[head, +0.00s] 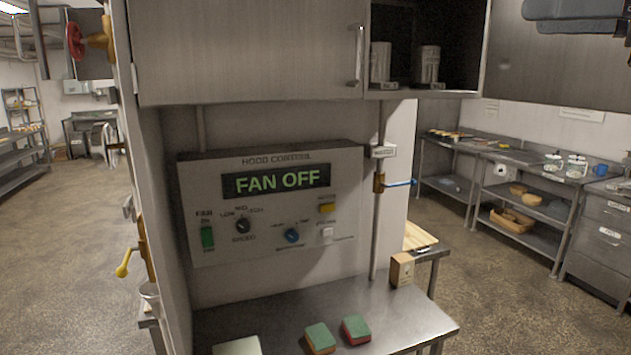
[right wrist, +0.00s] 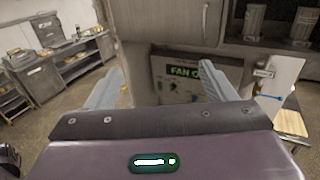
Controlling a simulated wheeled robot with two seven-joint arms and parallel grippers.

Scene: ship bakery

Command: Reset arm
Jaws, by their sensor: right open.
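My right gripper (head: 545,16) shows at the top right corner of the head view, raised and cut off by the frame edge. In the right wrist view its two fingers (right wrist: 160,85) stand wide apart with nothing between them. The hood control panel (right wrist: 185,85) shows beyond the fingers, well apart from them. In the head view this panel (head: 275,205) reads "FAN OFF". My left gripper is not in view.
A steel counter (head: 390,315) below the panel holds a green-and-red sponge (head: 356,330) and a green-and-orange sponge (head: 320,338). An open cupboard (head: 455,62) holds metal canisters. A blue-handled valve (head: 400,183) sticks out on the right. Floor (head: 510,300) is clear at right.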

